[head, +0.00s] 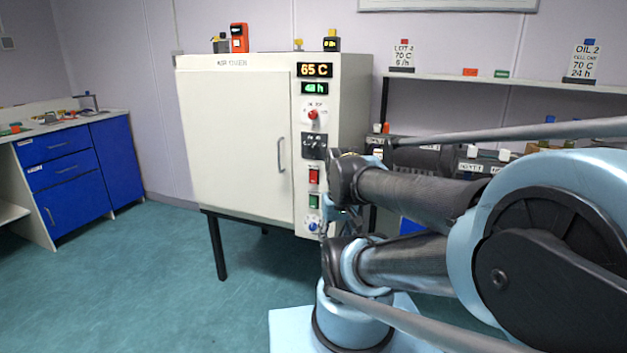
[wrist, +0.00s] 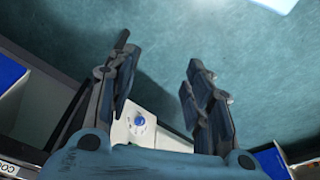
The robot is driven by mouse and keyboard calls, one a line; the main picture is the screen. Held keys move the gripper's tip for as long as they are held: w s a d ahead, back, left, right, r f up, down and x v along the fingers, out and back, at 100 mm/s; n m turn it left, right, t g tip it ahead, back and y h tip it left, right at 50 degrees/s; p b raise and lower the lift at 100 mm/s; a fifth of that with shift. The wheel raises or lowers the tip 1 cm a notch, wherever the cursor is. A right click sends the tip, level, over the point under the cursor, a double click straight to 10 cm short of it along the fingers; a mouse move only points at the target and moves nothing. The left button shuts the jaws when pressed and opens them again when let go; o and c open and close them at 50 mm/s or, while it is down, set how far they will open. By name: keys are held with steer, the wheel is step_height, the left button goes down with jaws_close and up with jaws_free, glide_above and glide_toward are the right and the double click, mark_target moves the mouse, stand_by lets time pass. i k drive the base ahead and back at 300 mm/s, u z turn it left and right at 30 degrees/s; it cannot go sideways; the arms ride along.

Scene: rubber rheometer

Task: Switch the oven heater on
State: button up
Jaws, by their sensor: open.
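The white oven (head: 240,150) stands on dark legs with its door shut. Its right-hand panel carries an amber display (head: 315,70) reading 65 C, a green display (head: 315,88), a red knob (head: 312,115), a red rocker switch (head: 314,176), a green switch (head: 314,201) and a blue knob (head: 312,226). My gripper (wrist: 158,78) is open and empty in the wrist view, its fingers apart over the floor. The blue knob also shows in the wrist view (wrist: 139,121), between the finger bases. In the head view my arm hides much of the gripper, close to the panel's lower right.
My arm fills the right of the head view, in front of a shelf (head: 470,79) and several small containers. The oven's door handle (head: 281,155) is left of the panel. A blue cabinet (head: 65,185) stands far left. Open floor (head: 150,260) lies between.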

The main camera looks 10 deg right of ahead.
mark_target(312, 174)
steer(key=k, duration=1.35)
steer(key=z, duration=0.4)
steer(key=i, duration=1)
steer(key=u, duration=0.05)
